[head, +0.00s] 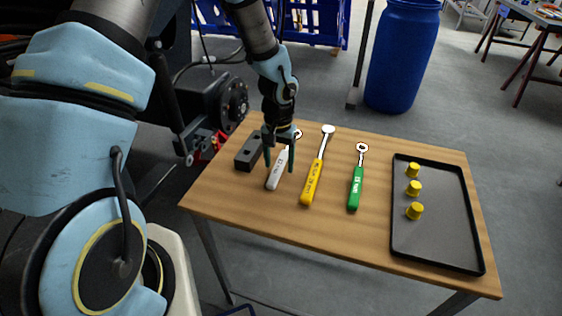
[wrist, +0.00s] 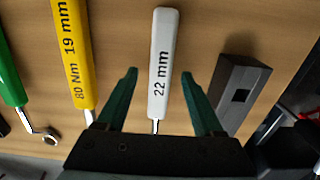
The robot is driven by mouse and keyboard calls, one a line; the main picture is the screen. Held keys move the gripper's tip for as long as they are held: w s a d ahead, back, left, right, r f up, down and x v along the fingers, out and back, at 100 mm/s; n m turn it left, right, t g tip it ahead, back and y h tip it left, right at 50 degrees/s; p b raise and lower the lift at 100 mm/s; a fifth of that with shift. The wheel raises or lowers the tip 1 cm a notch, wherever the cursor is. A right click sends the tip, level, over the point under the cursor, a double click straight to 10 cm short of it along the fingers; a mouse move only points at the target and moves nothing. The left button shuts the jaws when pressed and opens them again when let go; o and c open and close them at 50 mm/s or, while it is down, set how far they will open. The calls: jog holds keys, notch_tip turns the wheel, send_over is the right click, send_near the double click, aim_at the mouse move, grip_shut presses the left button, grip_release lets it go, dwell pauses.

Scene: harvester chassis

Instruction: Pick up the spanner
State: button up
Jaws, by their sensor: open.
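A white-handled spanner (head: 276,178) marked "22 mm" lies on the wooden table; in the wrist view its handle (wrist: 162,45) runs between my fingers. My gripper (head: 278,164) is open over it, one finger on each side, with no contact visible. In the head view my gripper partly hides the spanner, and its ring end shows just behind the fingers. A yellow-handled tool (head: 313,182) marked "80 Nm 19 mm" and a green-handled ring-ended tool (head: 355,188) lie to its right.
A dark block with a square hole (head: 250,152) stands close to the left of the white spanner. A black tray (head: 445,225) with three yellow cylinders (head: 414,189) is at the table's right. A blue barrel (head: 402,55) stands behind the table.

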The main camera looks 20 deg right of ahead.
jog(key=shift+c, duration=0.3)
grip_shut()
dwell(1.1)
